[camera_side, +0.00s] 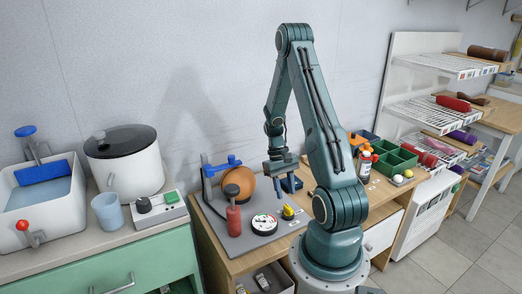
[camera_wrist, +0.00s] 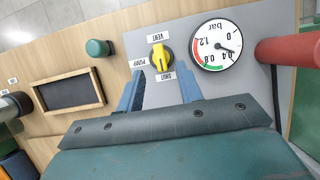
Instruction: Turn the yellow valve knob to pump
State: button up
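The yellow valve knob (camera_wrist: 159,58) sits on a grey panel in the wrist view, its long grip running roughly up and down the picture. Labels surround it: VENT (camera_wrist: 152,36) above, PUMP (camera_wrist: 140,62) to the left, SHUT (camera_wrist: 165,77) below. I cannot tell surely which label it points at. The knob also shows small in the side view (camera_side: 288,213). My gripper (camera_wrist: 161,74) is open and empty, its two blue-grey fingers apart, with the knob just beyond the gap between the tips. In the side view my gripper (camera_side: 282,167) is above the panel, apart from the knob.
A round pressure gauge (camera_wrist: 217,45) lies right of the knob, and a red cylinder (camera_wrist: 290,50) stands farther right. A green knob (camera_wrist: 98,48) and a dark tray (camera_wrist: 70,94) are left.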

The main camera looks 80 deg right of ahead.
aim_at(289, 207)
jog(key=shift+x, duration=2.65)
jog(key=shift+c, duration=0.3)
grip_shut()
